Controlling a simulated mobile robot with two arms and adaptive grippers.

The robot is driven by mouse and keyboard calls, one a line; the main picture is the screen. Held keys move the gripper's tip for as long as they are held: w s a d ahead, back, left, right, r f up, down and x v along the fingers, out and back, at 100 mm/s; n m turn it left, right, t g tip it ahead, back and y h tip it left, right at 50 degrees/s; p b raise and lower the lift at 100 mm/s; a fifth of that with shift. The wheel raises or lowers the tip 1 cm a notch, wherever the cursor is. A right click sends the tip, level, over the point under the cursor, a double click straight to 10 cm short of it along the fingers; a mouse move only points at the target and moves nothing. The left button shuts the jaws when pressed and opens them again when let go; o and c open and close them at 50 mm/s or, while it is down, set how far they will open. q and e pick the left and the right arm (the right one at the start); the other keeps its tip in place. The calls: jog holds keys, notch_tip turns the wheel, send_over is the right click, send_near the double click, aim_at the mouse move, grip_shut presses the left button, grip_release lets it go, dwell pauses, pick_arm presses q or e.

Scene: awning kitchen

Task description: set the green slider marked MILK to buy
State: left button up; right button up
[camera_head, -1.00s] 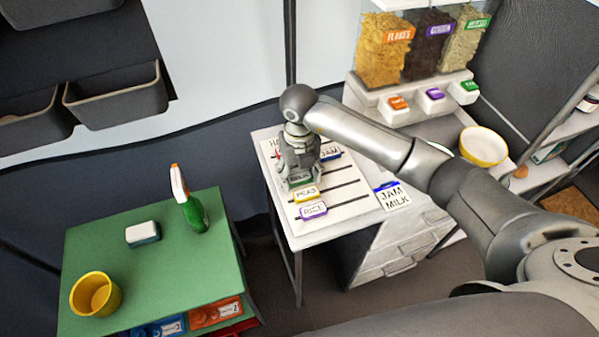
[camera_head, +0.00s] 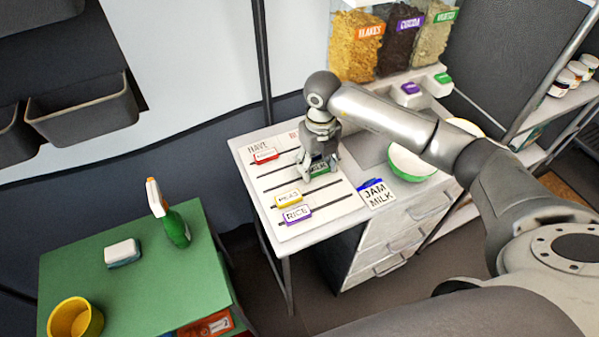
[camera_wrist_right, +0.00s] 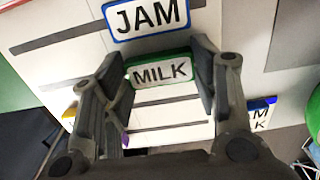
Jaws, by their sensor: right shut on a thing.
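The green-rimmed MILK slider (camera_head: 319,169) is on the white slider board (camera_head: 330,200), to the right of the yellow and purple sliders. My right gripper (camera_head: 320,166) points down and is shut on it. In the wrist view the MILK slider (camera_wrist_right: 160,72) lies between the two fingers, just below the blue JAM slider (camera_wrist_right: 152,17) and nearly in line with it. The board's left heading reads HAVE; the red heading at right is partly hidden by my gripper, as is the JAM slider in the head view.
The red slider (camera_head: 265,156), yellow slider (camera_head: 288,199) and purple RICE slider (camera_head: 297,214) sit at the board's left side. A JAM MILK note (camera_head: 376,193) lies right of the board. A green bowl (camera_head: 410,163) is behind it. A green table (camera_head: 130,290) stands at left.

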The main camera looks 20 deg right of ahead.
aim_at(320, 167)
jog(key=shift+d, duration=0.2)
jog(key=o, duration=1.5)
jog(key=shift+d, duration=0.1)
jog(key=shift+c, duration=0.2)
jog(key=shift+r, duration=0.15)
notch_tip(320, 167, up, 12)
